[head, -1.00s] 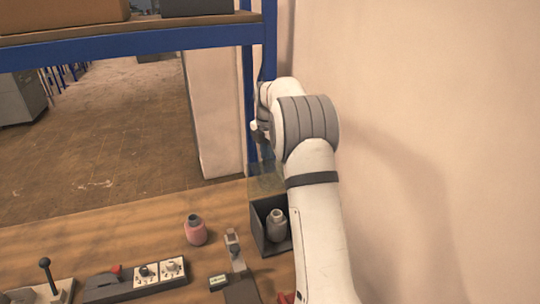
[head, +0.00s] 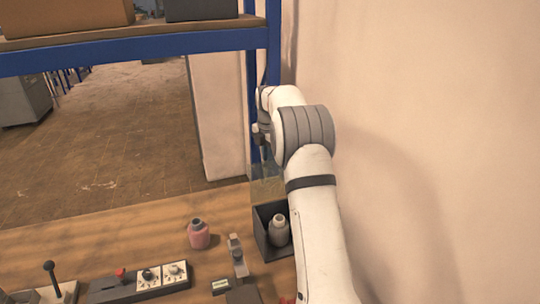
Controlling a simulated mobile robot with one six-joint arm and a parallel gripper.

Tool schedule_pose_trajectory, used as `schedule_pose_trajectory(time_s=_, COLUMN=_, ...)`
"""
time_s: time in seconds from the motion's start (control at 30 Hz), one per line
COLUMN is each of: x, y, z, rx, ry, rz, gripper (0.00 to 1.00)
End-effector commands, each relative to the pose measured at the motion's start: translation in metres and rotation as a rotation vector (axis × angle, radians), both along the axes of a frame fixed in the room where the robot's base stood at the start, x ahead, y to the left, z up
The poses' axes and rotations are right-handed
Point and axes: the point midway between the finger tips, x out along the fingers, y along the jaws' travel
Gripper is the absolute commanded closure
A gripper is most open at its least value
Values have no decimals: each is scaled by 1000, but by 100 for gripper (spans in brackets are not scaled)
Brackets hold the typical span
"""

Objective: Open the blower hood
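The blower hood seems to be the dark open-topped box (head: 262,240) at the right end of the wooden bench, with a see-through panel (head: 266,188) standing up at its back edge. A grey bottle (head: 279,231) stands inside the box. My gripper (head: 264,152) points down just above the top of the panel, beside the blue post. It is small, dark and partly behind my own arm, so I cannot tell whether its fingers are open or touch the panel.
A pink bottle (head: 199,234), a grey clamp-like device (head: 237,255), a control box with a red button and knobs (head: 140,281), and a black-knobbed lever (head: 50,277) stand on the bench (head: 120,235). A blue-framed shelf (head: 140,45) spans above; a wall is at right.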

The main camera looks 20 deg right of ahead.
Motion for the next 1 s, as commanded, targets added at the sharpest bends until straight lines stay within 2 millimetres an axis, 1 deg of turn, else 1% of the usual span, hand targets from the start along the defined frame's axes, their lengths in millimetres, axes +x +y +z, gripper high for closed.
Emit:
schedule_pose_trajectory(time_s=0.03, x=-10, y=5, z=-38, rx=17, ry=70, rz=2, gripper=75)
schedule_pose_trajectory(time_s=0.17, x=-11, y=5, z=-36, rx=17, ry=69, rz=2, gripper=64)
schedule_pose_trajectory(time_s=0.27, x=-11, y=5, z=-26, rx=16, ry=63, rz=1, gripper=56)
schedule_pose_trajectory(time_s=0.33, x=-12, y=4, z=-15, rx=14, ry=55, rz=0, gripper=51)
schedule_pose_trajectory(time_s=0.47, x=-13, y=3, z=14, rx=10, ry=36, rz=0, gripper=51)
schedule_pose_trajectory(time_s=0.6, x=-14, y=1, z=46, rx=6, ry=14, rz=0, gripper=51)
schedule_pose_trajectory(time_s=0.7, x=-14, y=1, z=64, rx=4, ry=4, rz=0, gripper=51)
schedule_pose_trajectory(time_s=0.83, x=-15, y=0, z=78, rx=2, ry=-4, rz=0, gripper=51)
schedule_pose_trajectory(time_s=1.0, x=-15, y=0, z=83, rx=1, ry=-7, rz=-1, gripper=51)
